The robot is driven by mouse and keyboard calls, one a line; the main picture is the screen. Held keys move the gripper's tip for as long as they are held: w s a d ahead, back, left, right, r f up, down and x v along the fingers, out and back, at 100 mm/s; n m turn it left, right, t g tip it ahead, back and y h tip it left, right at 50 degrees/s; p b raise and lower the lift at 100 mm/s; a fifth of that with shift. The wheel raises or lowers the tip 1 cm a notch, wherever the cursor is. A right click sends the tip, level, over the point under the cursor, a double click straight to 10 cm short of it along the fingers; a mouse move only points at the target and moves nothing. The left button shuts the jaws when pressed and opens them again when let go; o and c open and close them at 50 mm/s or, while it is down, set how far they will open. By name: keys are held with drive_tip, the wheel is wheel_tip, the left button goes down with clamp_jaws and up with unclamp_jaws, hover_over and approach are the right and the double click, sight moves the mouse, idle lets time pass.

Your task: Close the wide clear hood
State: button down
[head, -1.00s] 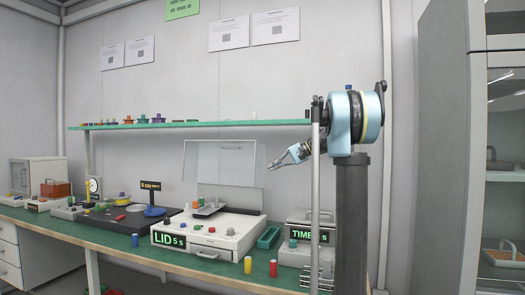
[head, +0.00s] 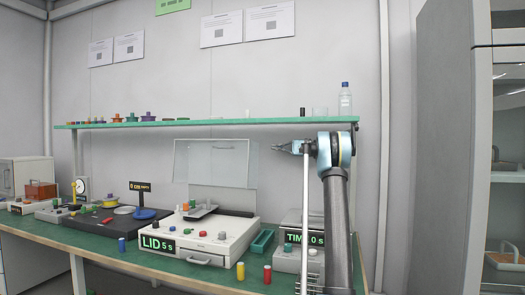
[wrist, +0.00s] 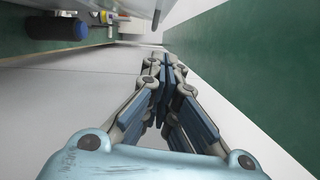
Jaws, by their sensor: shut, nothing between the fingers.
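The wide clear hood (head: 212,160) stands raised at the back of a white bench unit (head: 205,240) with a green "LID 5 s" display. Its clear panel is tilted up against the wall side, below the shelf. My gripper (head: 277,148) is to the right of the hood's upper right edge, at about that height, and points left. It appears apart from the hood, though depth is hard to judge. In the wrist view my gripper (wrist: 167,62) has its fingers together with nothing between them.
A green shelf (head: 200,123) runs just above my gripper, with a bottle (head: 345,100) at its right end. A timer box (head: 300,235) and a green tray (head: 262,242) stand right of the unit. Yellow and red cylinders (head: 240,271) (head: 267,274) stand in front.

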drive_tip(key=s+a, duration=0.2)
drive_tip(key=a, duration=0.8)
drive_tip(key=shift+s+a+r, duration=0.4)
drive_tip(key=shift+r, duration=0.05)
drive_tip(key=shift+s+a, duration=0.1)
